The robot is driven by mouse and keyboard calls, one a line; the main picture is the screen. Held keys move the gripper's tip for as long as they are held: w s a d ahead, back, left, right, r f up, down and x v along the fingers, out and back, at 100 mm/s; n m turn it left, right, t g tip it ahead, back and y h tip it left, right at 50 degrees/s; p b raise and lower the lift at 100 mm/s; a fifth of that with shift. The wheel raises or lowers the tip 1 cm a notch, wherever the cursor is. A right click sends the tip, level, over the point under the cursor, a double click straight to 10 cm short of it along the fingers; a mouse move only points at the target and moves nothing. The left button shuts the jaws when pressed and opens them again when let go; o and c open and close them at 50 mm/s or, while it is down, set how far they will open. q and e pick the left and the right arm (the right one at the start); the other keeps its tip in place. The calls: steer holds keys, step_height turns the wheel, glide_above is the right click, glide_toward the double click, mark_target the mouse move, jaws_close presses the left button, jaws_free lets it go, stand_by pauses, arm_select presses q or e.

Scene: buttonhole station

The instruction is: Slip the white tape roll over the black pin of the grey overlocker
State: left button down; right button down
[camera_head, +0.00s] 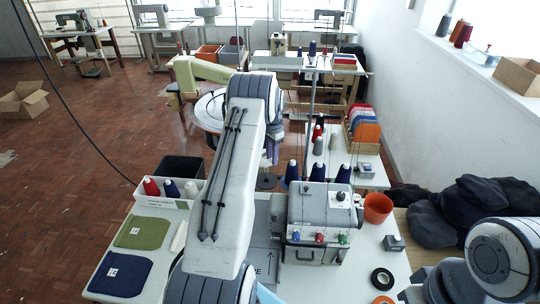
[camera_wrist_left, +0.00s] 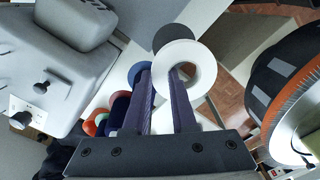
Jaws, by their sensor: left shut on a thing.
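My left gripper (camera_wrist_left: 160,72) is shut on the white tape roll (camera_wrist_left: 204,56), with one finger in its hole and one outside its wall. In the head view the left gripper (camera_head: 271,152) points down behind my left arm, and I cannot make out the roll there. The grey overlocker (camera_head: 322,208) stands on the white table, to the right of the gripper; it fills the left of the wrist view (camera_wrist_left: 62,65). A dark round disc (camera_head: 267,182) lies below the gripper, and shows behind the roll (camera_wrist_left: 172,36). I cannot clearly identify the black pin. My right gripper is out of view.
Blue thread cones (camera_head: 318,171) stand behind the overlocker, and an orange cup (camera_head: 378,208) is at its right. A black roll (camera_head: 382,279) lies at the front right. A tray of cones (camera_head: 170,192) and folded cloths (camera_head: 143,232) are at the left.

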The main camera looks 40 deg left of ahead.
mark_target(271, 184)
arm_select(q)
steer(key=shift+f+b, duration=1.05)
steer(key=shift+f, duration=0.95)
steer(key=shift+a+f+b, duration=0.1)
steer(key=shift+f+b, duration=2.3)
steer(key=shift+f, duration=1.15)
steer(key=c, duration=0.6)
jaws_free()
steer(key=shift+c, duration=0.2)
steer(key=shift+a+r, duration=0.15)
